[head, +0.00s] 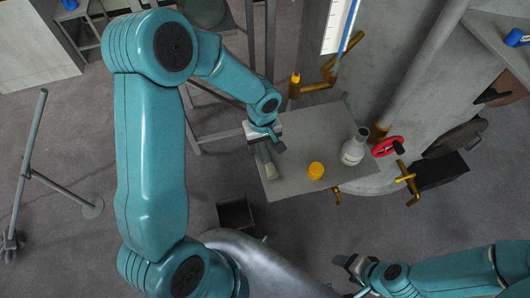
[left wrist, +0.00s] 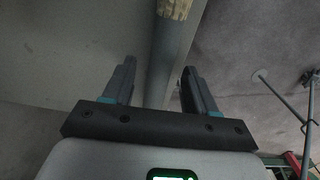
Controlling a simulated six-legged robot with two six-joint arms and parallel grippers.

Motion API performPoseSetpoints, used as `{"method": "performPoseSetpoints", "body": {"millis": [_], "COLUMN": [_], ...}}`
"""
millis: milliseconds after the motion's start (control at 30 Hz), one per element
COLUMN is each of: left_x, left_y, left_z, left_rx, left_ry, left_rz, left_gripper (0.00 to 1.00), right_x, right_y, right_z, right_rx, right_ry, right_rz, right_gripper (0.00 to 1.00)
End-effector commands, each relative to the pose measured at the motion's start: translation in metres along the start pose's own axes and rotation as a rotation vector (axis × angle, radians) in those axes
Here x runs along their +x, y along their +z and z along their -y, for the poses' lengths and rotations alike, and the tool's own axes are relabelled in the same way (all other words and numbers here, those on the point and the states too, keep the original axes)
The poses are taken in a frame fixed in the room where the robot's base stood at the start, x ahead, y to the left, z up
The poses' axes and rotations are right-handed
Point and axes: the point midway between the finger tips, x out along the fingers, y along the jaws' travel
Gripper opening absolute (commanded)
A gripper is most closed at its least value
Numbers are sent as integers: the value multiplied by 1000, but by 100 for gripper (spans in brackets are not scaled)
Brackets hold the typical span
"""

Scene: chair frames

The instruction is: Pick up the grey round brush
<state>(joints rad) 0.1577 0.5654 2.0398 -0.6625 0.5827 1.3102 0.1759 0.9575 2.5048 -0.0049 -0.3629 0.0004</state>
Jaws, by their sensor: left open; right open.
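The grey round brush lies near the left edge of a grey tabletop (head: 308,135). In the head view the brush (head: 267,163) shows just below my left gripper (head: 266,143), which partly hides it. In the left wrist view the brush's grey shaft (left wrist: 168,60) runs between the two open fingers (left wrist: 155,85), with a tan end (left wrist: 174,8) at the top edge. Gaps show on both sides, so the fingers look apart from it. My right gripper (head: 352,270) is at the lower middle of the head view, away from the tabletop, and looks empty.
A yellow-lidded jar (head: 316,170) and a pale bottle (head: 354,148) stand on the tabletop to the right of the brush. A red handwheel (head: 387,146) is beyond its right edge. A dark open box (head: 236,214) is on the floor below left.

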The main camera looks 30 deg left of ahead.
Motion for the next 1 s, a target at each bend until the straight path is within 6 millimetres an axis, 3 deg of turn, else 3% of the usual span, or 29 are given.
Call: {"method": "performPoseSetpoints", "body": {"millis": [33, 167, 200, 467, 667, 833, 1000], "left_x": [0, 0, 0, -1, -15, -50, -105], "left_y": [0, 0, 0, 0, -1, -1, -1], "left_z": [0, 0, 0, 0, -1, -1, -2], "left_rx": [0, 0, 0, 0, -1, -1, -1], "left_ry": [0, 0, 0, 0, 2, 6, 8], "left_rz": [0, 0, 0, 0, -3, -7, -7], "left_gripper": [47, 5, 0, 0, 0, 0, 0], "right_x": [0, 0, 0, 0, -1, -2, -2], "right_y": [0, 0, 0, 0, 0, 0, 0], "right_z": [0, 0, 0, 0, 0, 1, 1], "right_rx": [0, 0, 0, 0, 0, 0, 0], "right_ry": [0, 0, 0, 0, 0, 0, 0], "right_rz": [0, 0, 0, 0, 0, 0, 0], "right_gripper": [68, 68, 68, 68, 68, 68, 68]}}
